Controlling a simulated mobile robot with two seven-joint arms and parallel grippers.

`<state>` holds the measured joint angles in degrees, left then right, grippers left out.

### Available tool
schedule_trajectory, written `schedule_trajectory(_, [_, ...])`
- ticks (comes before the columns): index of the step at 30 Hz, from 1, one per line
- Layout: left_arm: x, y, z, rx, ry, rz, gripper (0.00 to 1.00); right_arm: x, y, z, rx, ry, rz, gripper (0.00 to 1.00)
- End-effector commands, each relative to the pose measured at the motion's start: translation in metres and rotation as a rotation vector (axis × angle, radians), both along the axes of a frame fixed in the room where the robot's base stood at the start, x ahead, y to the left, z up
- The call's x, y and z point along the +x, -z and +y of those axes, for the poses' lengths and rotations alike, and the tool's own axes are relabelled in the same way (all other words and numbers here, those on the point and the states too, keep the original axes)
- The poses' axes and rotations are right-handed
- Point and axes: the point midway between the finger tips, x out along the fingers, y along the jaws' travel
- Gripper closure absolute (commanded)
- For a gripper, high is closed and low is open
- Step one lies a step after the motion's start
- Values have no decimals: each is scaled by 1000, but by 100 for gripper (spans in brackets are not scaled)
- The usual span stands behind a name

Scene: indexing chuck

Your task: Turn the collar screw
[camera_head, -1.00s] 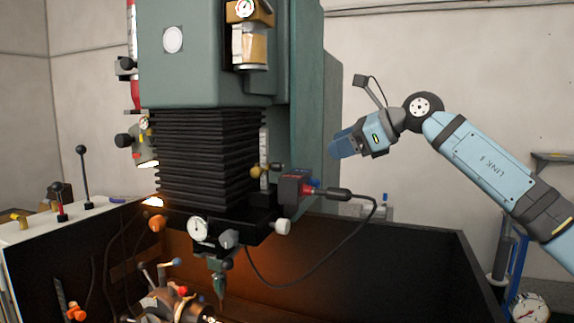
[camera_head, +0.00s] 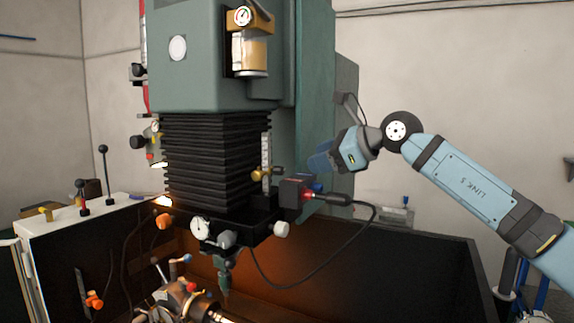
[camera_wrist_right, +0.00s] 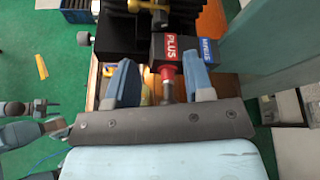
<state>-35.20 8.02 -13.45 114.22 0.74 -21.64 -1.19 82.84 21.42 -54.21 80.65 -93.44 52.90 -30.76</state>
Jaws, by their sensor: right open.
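The chuck assembly (camera_head: 185,298) sits low in the machine, partly cut off by the bottom edge of the head view. I cannot single out the collar screw. My right gripper (camera_head: 317,164) is just right of and above the dark switch box (camera_head: 293,192) on the machine head. In the right wrist view my right gripper (camera_wrist_right: 160,68) is open, its two blue fingers spread. A red collar (camera_wrist_right: 167,72) on the box marked PLUS shows between them in the picture. I cannot tell whether they touch it. Grey-blue arm parts (camera_wrist_right: 18,134) show at the left edge there.
Black bellows (camera_head: 210,160), a dial gauge (camera_head: 201,228) and a brass knob (camera_head: 261,174) crowd the machine head. A black cable (camera_head: 330,268) loops from the box's plug. The green column (camera_head: 313,120) stands behind. The dark enclosure wall (camera_head: 410,265) lies below my arm.

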Motion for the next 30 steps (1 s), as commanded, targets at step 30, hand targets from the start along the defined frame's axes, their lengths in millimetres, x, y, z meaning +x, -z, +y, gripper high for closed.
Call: schedule_trajectory(30, [-1, -26, 3, 4, -8, 0, 57, 41, 34, 77, 0, 0, 0, 80])
